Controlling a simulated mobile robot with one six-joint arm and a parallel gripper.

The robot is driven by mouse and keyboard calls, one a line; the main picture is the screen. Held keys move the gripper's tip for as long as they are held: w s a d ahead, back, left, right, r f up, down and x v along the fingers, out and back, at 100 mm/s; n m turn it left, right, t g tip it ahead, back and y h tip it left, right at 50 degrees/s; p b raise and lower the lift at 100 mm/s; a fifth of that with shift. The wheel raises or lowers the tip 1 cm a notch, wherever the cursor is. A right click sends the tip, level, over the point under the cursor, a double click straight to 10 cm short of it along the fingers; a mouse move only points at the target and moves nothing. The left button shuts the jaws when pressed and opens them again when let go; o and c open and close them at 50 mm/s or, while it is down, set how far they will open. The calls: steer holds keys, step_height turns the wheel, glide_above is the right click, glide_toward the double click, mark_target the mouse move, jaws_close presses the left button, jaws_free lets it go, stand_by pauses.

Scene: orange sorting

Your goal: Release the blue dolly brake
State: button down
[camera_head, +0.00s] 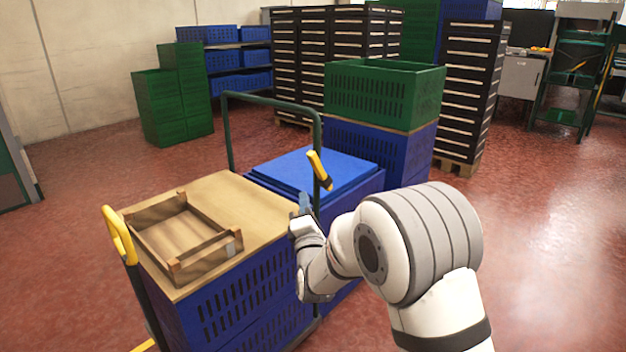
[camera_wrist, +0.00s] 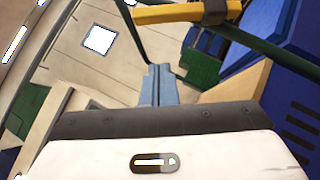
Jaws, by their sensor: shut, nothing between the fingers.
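A yellow lever with a dark clamp (camera_head: 319,170) sits on the right post of a dark green push-handle frame (camera_head: 270,101). The frame stands by a blue crate stack with a blue lid (camera_head: 320,170). A second yellow handle (camera_head: 119,235) tops a dark post at the near left. I cannot tell from colour which is the blue dolly's brake. My gripper (camera_head: 304,200) is shut and empty, just below and left of the lever on the frame. In the wrist view the shut blue-grey fingers (camera_wrist: 160,72) point up, below the yellow lever (camera_wrist: 178,13), with a gap between.
A wooden board (camera_head: 245,200) with an open wooden tray (camera_head: 180,275) covers the near blue crates (camera_head: 235,300). Green-over-blue crates (camera_head: 385,95) stand behind right, with tall black stacks (camera_head: 468,95) beyond. Green crates (camera_head: 172,105) stand back left. Red floor is clear at right.

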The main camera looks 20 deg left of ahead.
mark_target(320, 172)
steer(key=w+r+b, duration=0.2)
steer(key=w+r, duration=0.1)
steer(key=w, duration=0.4)
steer(key=shift+w+a+r, duration=0.2)
steer(key=shift+a+r, duration=0.15)
